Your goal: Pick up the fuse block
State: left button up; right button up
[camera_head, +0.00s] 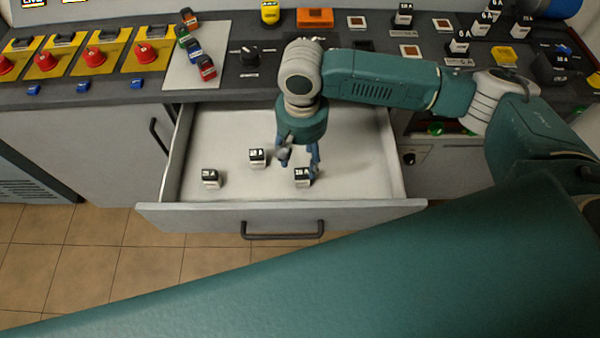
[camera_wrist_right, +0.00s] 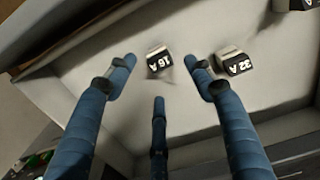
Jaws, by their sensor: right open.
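Several small white fuse blocks with black labelled tops are in view, three of them in the open drawer (camera_head: 365,180). One fuse block (camera_head: 303,179) is right by my right gripper (camera_head: 300,163). In the right wrist view this block, marked 16 A (camera_wrist_right: 158,62), shows between and beyond the fingertips, which are spread and do not touch it. A second block (camera_head: 257,159) stands to its left and a third (camera_head: 210,179) farther left. A block marked 32 A (camera_wrist_right: 235,66) is beside the right finger in the wrist view. My left gripper is out of view.
The drawer's front wall and handle (camera_head: 283,235) face the tiled floor. Above is a console with red knobs (camera_head: 145,53), coloured blocks (camera_head: 194,50) and more fuse blocks (camera_head: 460,44). My teal arm link covers the foreground.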

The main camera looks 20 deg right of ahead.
aim_at(302, 172)
notch_tip(302, 172, down, 3)
jog(key=shift+s+f, duration=0.1)
jog(key=shift+f, duration=0.3)
notch_tip(302, 172, down, 4)
jog(key=shift+d+f, duration=0.1)
jog(key=shift+f, duration=0.25)
jog(key=c, duration=1.1)
grip_shut()
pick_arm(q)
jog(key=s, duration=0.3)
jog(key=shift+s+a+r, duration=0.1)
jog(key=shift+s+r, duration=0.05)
